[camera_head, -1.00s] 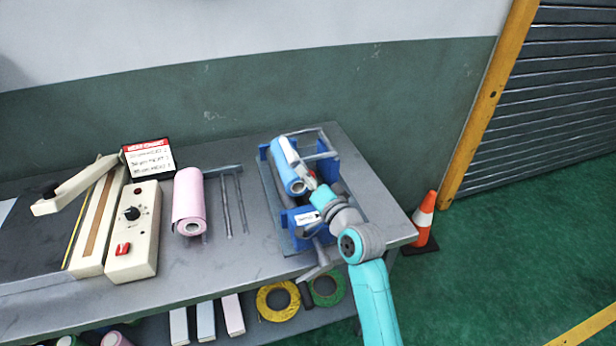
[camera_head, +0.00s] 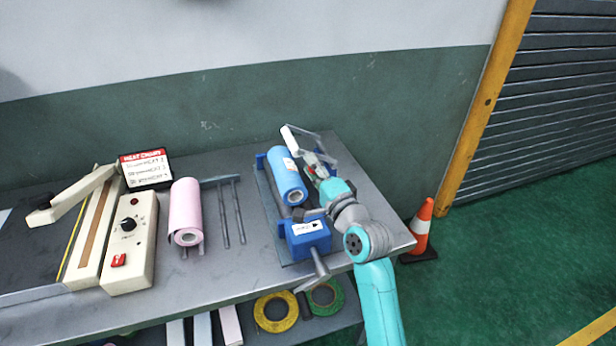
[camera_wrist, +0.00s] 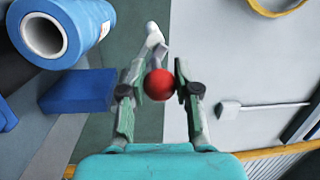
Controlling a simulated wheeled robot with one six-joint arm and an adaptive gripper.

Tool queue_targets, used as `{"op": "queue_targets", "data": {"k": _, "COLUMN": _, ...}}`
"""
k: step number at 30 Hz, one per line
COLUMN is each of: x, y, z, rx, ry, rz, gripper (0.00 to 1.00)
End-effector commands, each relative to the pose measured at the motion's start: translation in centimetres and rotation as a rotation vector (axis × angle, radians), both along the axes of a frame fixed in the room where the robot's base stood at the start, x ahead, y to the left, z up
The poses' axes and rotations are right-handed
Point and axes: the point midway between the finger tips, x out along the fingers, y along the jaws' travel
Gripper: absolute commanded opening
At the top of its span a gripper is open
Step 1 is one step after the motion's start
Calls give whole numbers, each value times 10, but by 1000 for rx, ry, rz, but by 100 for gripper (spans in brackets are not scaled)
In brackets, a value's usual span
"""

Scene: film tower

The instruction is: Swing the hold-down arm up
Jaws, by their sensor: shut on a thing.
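My gripper (camera_head: 318,170) is at the right side of the film stand on the bench. In the wrist view its fingers (camera_wrist: 158,95) are closed about a red ball knob (camera_wrist: 158,84). The hold-down arm (camera_head: 290,141), a grey frame with a white bar, stands raised above the far end of the stand. Its white bar is clear of the blue film roll (camera_head: 288,178), which sits in the blue stand (camera_head: 308,238). The roll also shows at the upper left of the wrist view (camera_wrist: 85,22). My gripper and wrist partly hide the arm's lower part.
A pink roll (camera_head: 186,208) and grey rods (camera_head: 232,212) lie left of the stand. A cream sealer (camera_head: 130,245) and a heat chart (camera_head: 145,168) are further left. The wall is close behind the bench; a cone (camera_head: 421,225) stands at its right.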

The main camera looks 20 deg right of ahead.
Motion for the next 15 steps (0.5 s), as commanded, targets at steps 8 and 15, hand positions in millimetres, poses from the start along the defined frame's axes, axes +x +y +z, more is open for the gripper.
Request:
{"op": "queue_targets", "data": {"k": 8, "x": 0, "y": -21, "z": 20, "rx": 259, "ry": -2, "rz": -3, "gripper": 0}}
{"op": "queue_targets", "data": {"k": 15, "x": 0, "y": -41, "z": 32, "rx": 488, "ry": -2, "rz": -4, "gripper": 0}}
